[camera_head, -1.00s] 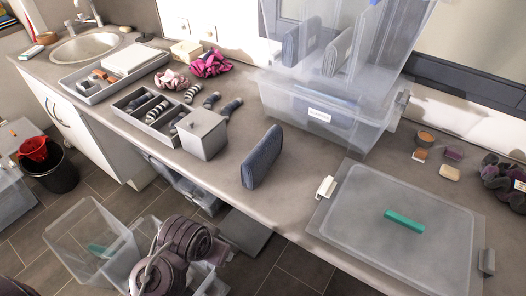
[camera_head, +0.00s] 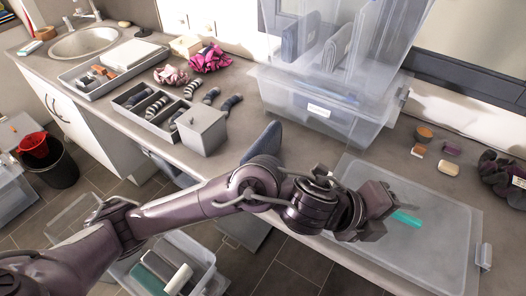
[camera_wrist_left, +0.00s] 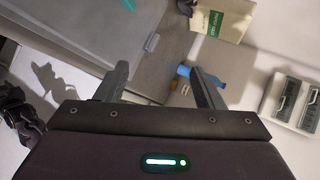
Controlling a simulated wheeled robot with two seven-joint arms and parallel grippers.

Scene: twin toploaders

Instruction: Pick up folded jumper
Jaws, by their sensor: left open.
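The folded jumper (camera_head: 268,139) is a dark blue upright slab on the counter. Only its upper part shows in the head view, because my left arm hides the rest. The jumper does not show in the wrist view. My right gripper is not in view.
A large clear tote (camera_head: 325,116) stands behind the jumper, with another clear box on top holding folded cloths. A grey lidded box (camera_head: 203,131) and a divided tray of rolled socks (camera_head: 143,113) are to the left. Small blocks and a dark scrunchie (camera_head: 503,172) lie at the right.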

